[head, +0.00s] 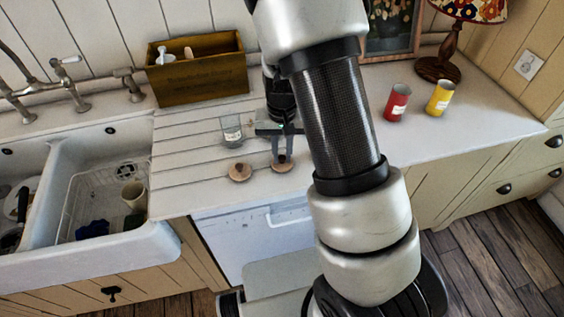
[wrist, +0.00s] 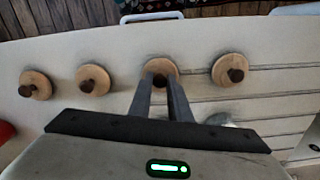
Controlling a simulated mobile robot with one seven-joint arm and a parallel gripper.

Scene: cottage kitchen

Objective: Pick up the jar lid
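Several round wooden lids with dark knobs lie in a row on the white counter in the wrist view. One jar lid (wrist: 154,65) lies straight below my gripper (wrist: 161,80), with its knob between the two fingertips. In the head view this lid (head: 277,168) is partly covered by the fingers, and my gripper (head: 282,157) points down at it. The fingers look apart, with a narrow gap around the knob; firm contact is not visible. Another lid (head: 239,172) lies to its left, also seen in the wrist view (wrist: 228,70). Other lids (wrist: 93,80) (wrist: 35,84) are hidden in the head view.
A clear glass (head: 232,131) stands behind the lids. A wooden box (head: 200,80) is at the back, the double sink (head: 85,190) at left. A red tin (head: 397,103), a yellow tin (head: 440,98) and a lamp (head: 440,68) stand at right. The counter's front edge is close.

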